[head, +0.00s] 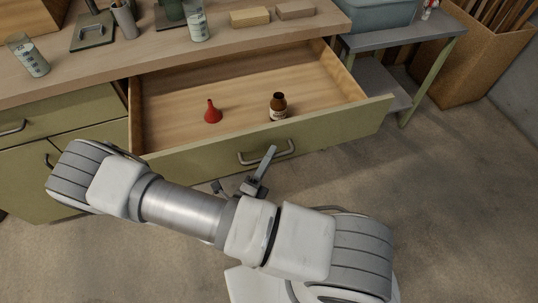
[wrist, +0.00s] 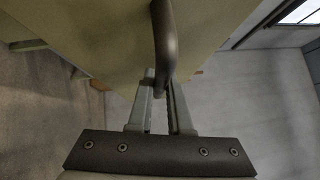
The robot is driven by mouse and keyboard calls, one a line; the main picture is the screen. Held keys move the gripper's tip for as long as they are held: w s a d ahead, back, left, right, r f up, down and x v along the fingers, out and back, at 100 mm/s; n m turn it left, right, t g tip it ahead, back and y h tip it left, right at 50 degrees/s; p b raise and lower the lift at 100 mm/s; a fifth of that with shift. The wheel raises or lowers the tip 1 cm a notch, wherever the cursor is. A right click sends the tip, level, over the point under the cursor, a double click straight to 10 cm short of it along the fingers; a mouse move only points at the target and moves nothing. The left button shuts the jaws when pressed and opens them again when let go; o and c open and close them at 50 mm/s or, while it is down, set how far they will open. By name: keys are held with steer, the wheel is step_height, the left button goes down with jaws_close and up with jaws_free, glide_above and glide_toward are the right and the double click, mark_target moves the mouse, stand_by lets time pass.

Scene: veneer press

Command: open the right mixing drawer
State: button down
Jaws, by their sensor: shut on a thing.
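The right mixing drawer (head: 330,126) is a green-fronted wooden drawer under the bench, standing pulled well out so its inside shows in the head view. Its dark bar handle (head: 267,158) is on the middle of the front. My gripper (head: 262,170) is at the handle, its fingers closed on it. In the wrist view, the handle (wrist: 163,45) runs between the two fingertips (wrist: 160,85), against the drawer front (wrist: 90,40). Inside the drawer are a red funnel (head: 212,113) and a brown bottle (head: 278,106), both upright and apart.
The bench top (head: 110,68) holds measuring cups (head: 28,56), a metal cup (head: 124,20) and wooden blocks (head: 250,17). A closed drawer (head: 35,122) is at left. A side table (head: 400,35) with a blue bin (head: 380,14) stands right. Floor in front is clear.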

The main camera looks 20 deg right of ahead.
steer(key=c, duration=0.8)
jaws_free()
steer(key=shift+c, duration=0.2)
steer(key=shift+r, duration=0.1)
